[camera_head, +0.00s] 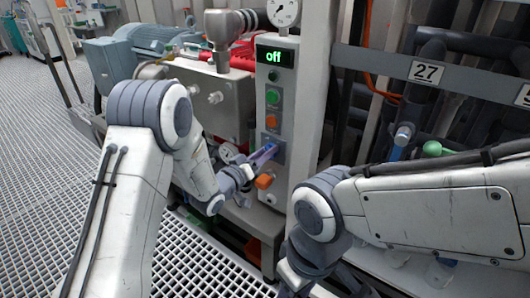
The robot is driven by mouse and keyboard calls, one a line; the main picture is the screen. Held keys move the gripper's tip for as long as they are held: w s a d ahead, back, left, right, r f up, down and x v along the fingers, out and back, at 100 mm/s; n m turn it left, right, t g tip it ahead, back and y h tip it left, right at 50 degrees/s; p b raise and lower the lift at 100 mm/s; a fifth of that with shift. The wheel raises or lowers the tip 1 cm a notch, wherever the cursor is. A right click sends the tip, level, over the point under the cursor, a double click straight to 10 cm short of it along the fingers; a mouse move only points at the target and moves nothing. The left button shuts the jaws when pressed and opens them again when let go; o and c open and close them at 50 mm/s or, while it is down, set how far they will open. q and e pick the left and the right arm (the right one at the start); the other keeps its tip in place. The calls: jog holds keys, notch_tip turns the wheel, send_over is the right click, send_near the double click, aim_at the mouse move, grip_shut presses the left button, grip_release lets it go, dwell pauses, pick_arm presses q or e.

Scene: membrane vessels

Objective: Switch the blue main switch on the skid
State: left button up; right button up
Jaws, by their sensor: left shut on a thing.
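The skid's control panel (283,125) stands upright in the middle of the head view. Its display (275,57) reads "off" in green. The blue main switch (265,153) is low on the panel, below the green and orange buttons. My left gripper (254,161) reaches in from the left and is shut on the blue switch, covering part of it. My right arm comes in from the right and bends down at the bottom. Its gripper does not show.
An orange knob (264,181) sits just below the blue switch, close to my left gripper. A green button (273,97) is above. A pressure gauge (284,12) tops the panel. A blue-grey motor (150,40) stands behind left. The grated floor (40,150) at left is open.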

pick_arm(q)
jog(key=shift+f, duration=0.1)
jog(key=o, duration=1.4)
jog(key=shift+c, duration=0.2)
jog(key=p+v, duration=0.1)
jog(key=v, duration=0.9)
jog(key=shift+s+a+p, duration=0.15)
jog(key=shift+s+p, duration=0.1)
jog(key=shift+p, duration=0.05)
